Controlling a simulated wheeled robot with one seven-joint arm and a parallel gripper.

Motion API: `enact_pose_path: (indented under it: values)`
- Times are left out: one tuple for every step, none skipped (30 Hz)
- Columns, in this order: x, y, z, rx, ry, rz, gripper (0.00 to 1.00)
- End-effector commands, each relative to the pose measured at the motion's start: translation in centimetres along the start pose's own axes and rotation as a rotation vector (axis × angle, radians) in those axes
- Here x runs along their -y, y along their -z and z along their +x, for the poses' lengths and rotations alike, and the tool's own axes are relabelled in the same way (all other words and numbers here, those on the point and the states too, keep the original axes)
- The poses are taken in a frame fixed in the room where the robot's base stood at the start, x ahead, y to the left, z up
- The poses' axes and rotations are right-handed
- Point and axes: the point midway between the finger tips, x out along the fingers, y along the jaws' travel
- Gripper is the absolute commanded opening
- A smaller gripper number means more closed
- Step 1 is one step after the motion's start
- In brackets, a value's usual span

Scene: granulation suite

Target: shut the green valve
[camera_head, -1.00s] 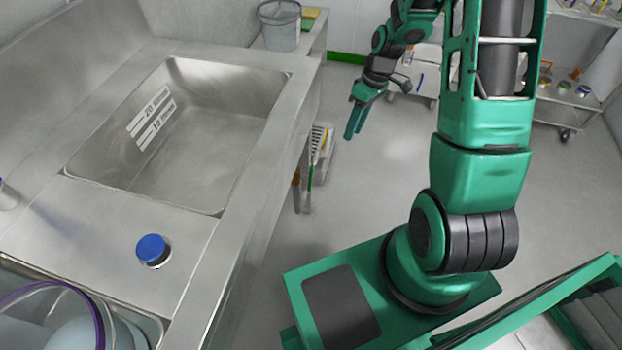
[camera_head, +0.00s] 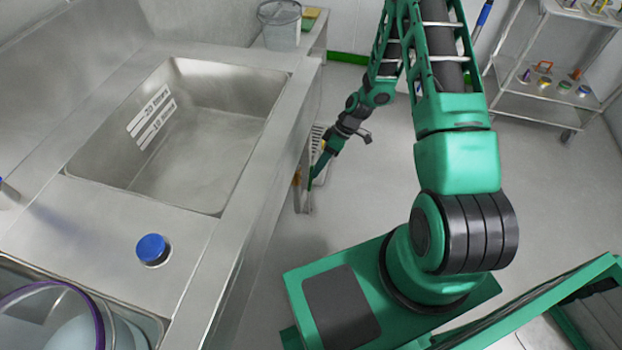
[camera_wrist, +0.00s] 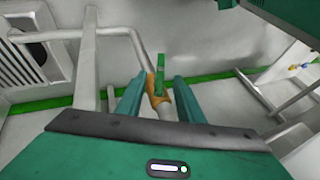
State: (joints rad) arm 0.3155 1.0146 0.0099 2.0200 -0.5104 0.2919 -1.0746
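The green valve shows in the wrist view as an upright green lever (camera_wrist: 161,82) on a brass body, fitted to a pale pipe. My gripper (camera_wrist: 159,84) is open, with one green finger on each side of the lever and a visible gap to both. In the wrist view the lever appears between or just beyond the fingertips; I cannot tell how deep it sits. In the head view my gripper (camera_head: 314,176) is low beside the sink bench, and the brass valve body (camera_head: 297,180) shows just left of it. The lever there is mostly hidden by my gripper.
The steel sink bench (camera_head: 265,130) stands left of my arm, its front edge close to my gripper. A blue-capped bottle (camera_head: 151,249) stands on it. White pipes (camera_wrist: 88,60) and a louvred grille (camera_wrist: 30,45) lie around the valve. A shelf cart (camera_head: 545,85) stands back right; the floor between is clear.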

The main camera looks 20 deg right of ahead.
Motion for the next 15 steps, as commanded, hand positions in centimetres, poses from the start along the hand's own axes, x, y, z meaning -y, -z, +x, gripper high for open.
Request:
enact_pose_path:
  values:
    - [0.1,0.0,1.1,0.001,0.003,0.000,0.34]
    - [0.1,0.0,1.6,0.001,0.003,0.000,0.34]
    - [0.1,0.0,2.3,0.001,0.004,-0.001,0.34]
    - [0.1,0.0,2.8,0.001,0.003,0.000,0.34]
    - [0.1,0.0,3.3,0.001,0.003,0.000,0.34]
    - [0.1,0.0,3.9,0.001,0.003,0.001,0.34]
    - [0.1,0.0,4.2,0.001,0.003,0.001,0.34]
    - [0.1,0.0,4.6,0.001,0.002,0.001,0.34]
    - [0.1,0.0,5.1,0.001,0.001,0.001,0.34]
    - [0.0,0.0,5.4,0.001,0.001,0.001,0.34]
    - [0.0,0.0,5.6,0.001,0.000,0.000,0.34]
    - [0.0,0.0,5.9,0.001,0.000,0.000,0.34]
    - [0.0,0.0,6.1,0.001,0.001,0.001,0.34]
    - [0.0,0.0,6.2,0.001,0.001,0.001,0.34]
    - [0.0,0.0,6.3,0.001,0.000,0.001,0.34]
